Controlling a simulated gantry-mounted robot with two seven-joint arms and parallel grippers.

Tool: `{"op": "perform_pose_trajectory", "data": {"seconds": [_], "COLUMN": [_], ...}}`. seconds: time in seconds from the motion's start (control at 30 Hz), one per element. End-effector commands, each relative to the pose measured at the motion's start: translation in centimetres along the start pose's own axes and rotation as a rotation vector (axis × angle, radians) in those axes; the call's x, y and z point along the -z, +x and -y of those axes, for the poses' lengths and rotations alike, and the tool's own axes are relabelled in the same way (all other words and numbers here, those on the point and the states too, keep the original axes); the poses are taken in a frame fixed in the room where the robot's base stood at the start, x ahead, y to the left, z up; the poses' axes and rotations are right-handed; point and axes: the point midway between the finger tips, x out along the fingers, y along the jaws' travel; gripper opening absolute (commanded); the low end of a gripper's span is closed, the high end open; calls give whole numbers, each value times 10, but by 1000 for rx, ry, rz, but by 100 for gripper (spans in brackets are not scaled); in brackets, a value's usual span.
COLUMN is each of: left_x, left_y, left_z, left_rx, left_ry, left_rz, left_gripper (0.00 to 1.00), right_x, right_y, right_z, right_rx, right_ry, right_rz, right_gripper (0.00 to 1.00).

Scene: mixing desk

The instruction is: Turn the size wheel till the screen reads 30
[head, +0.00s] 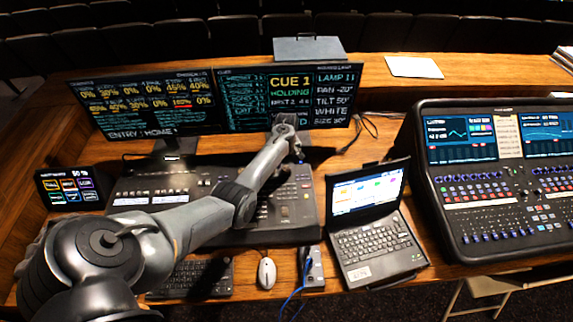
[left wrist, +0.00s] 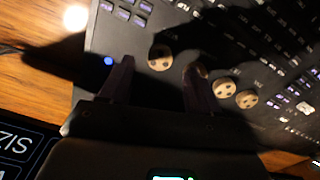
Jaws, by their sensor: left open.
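The screen (head: 340,95) shows CUE 1 HOLDING, with LAMP, PAN, TILT, WHITE and a SIZE line at its lower right. The SIZE line looks like 30, but it is small and blurred. The lighting desk (head: 155,190) lies below the screens. Several round wheels stand in a row on it in the left wrist view. One wheel (left wrist: 160,58) shows between the open fingers of my left gripper (left wrist: 158,70), just beyond their tips; I cannot tell if they touch it. Wheel labels are unreadable. In the head view my own arm mostly hides the left gripper (head: 297,150).
An open laptop (head: 375,235) and a large audio mixer (head: 500,185) stand to the right. A small touchscreen (head: 72,188) is at the left. A mouse (head: 267,272) and a keyboard (head: 190,278) lie in front. Bare wood shows behind the mixer.

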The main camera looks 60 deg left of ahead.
Motion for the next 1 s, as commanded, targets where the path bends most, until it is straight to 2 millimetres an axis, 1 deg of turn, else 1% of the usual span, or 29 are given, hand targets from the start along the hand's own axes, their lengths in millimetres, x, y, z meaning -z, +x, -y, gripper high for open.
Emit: {"op": "perform_pose_trajectory", "data": {"seconds": [0.03,0.2,0.4,0.6,1.0], "left_x": [0,0,1,0,0], "left_y": [-12,-39,-61,-69,-69], "left_z": [0,0,1,0,1], "left_rx": [-1,0,0,0,0], "left_ry": [0,-1,-2,-1,0], "left_rz": [-3,-2,-1,0,-1], "left_gripper": [62,62,62,62,62], "right_x": [1,2,3,3,3], "right_y": [-4,-6,-7,-8,-8], "right_z": [0,0,1,2,2], "right_rx": [0,2,5,8,7], "right_ry": [0,2,6,9,9], "right_rz": [0,0,-1,-1,-1], "right_gripper": [43,43,43,43,43]}}
